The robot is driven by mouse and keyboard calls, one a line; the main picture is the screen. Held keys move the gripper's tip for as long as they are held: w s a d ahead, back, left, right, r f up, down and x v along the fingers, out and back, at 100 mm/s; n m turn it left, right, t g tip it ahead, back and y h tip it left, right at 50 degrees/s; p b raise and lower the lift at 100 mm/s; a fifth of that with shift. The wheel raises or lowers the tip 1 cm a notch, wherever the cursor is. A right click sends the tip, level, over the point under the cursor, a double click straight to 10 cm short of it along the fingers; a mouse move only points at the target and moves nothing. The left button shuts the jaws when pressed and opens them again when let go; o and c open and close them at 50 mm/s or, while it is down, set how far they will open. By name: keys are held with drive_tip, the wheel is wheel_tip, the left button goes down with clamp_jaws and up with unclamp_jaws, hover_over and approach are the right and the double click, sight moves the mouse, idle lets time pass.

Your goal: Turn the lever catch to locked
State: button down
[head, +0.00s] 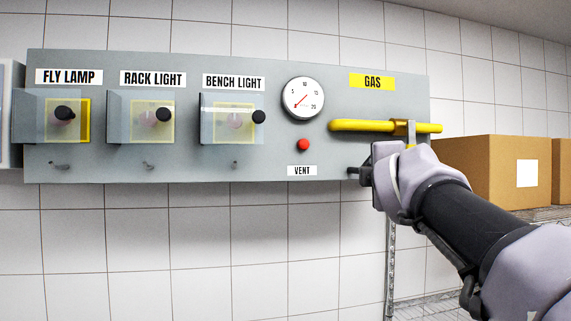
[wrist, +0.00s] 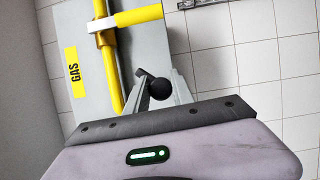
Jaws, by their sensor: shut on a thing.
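My gripper (wrist: 161,84) is at the lower right of the grey panel, below the yellow GAS pipe. In the wrist view its two pale fingers are closed on a black ball knob (wrist: 158,90), which looks like the end of the lever catch. In the head view a dark tip (head: 352,170) shows just left of my gripper (head: 364,172). The rest of the lever and its pivot are hidden behind my gripper, so I cannot tell its angle.
The yellow gas pipe (head: 365,125) with its brass valve runs just above my gripper. A red button (head: 303,145) and a gauge (head: 303,98) are to the left. Covered switches are further left. A cardboard box (head: 490,165) stands on a shelf at right.

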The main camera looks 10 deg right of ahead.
drive_tip(key=shift+m, duration=0.3)
drive_tip(key=shift+r, duration=0.1)
drive_tip(key=c, duration=1.1)
unclamp_jaws()
drive_tip(key=shift+w, duration=0.1)
